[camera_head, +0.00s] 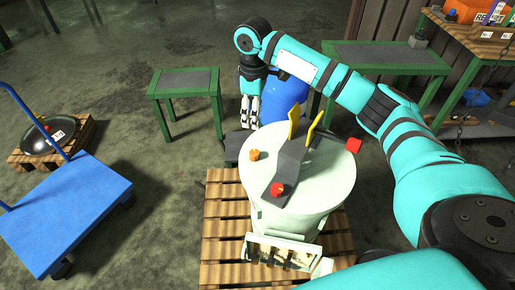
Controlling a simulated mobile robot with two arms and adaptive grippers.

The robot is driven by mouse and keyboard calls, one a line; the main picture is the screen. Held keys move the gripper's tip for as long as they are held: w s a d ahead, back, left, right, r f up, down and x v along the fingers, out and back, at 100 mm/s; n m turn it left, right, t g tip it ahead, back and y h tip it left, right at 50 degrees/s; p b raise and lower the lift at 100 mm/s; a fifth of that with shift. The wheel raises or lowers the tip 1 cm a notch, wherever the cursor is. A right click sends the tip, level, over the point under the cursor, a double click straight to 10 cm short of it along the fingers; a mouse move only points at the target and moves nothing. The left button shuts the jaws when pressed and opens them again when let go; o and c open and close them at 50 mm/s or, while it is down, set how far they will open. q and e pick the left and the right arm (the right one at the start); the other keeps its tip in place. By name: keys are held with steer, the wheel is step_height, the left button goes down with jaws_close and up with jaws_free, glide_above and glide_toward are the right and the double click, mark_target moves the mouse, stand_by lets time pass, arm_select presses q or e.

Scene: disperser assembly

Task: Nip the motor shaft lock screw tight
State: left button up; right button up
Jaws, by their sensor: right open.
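A pale green round machine body (310,200) stands in the middle of the view. On its top sits a dark grey bracket (290,165) with two upright yellow plates (314,128). A red knob (277,189) is at the bracket's near end, an orange knob (254,155) at the top's left, and a red block (354,146) at its right edge. I cannot make out which part is the lock screw. My right gripper (249,124) hangs fingers-down beyond the body's far left edge, open and empty, apart from these parts.
The body stands on a wooden pallet (225,205). A blue barrel (285,95) is behind it. Green-framed tables (187,82) stand at the back. A blue cart (70,215) and a pallet with a black dish (45,144) are at left. Floor between cart and pallet is clear.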

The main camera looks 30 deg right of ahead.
glide_above(255, 152)
step_height(255, 152, down, 6)
step_height(255, 152, down, 9)
steer(key=shift+f, duration=0.65)
arm_select(q)
steer(key=shift+s+d+f, duration=0.1)
steer(key=shift+s+f, duration=0.1)
steer(key=shift+f, duration=0.05)
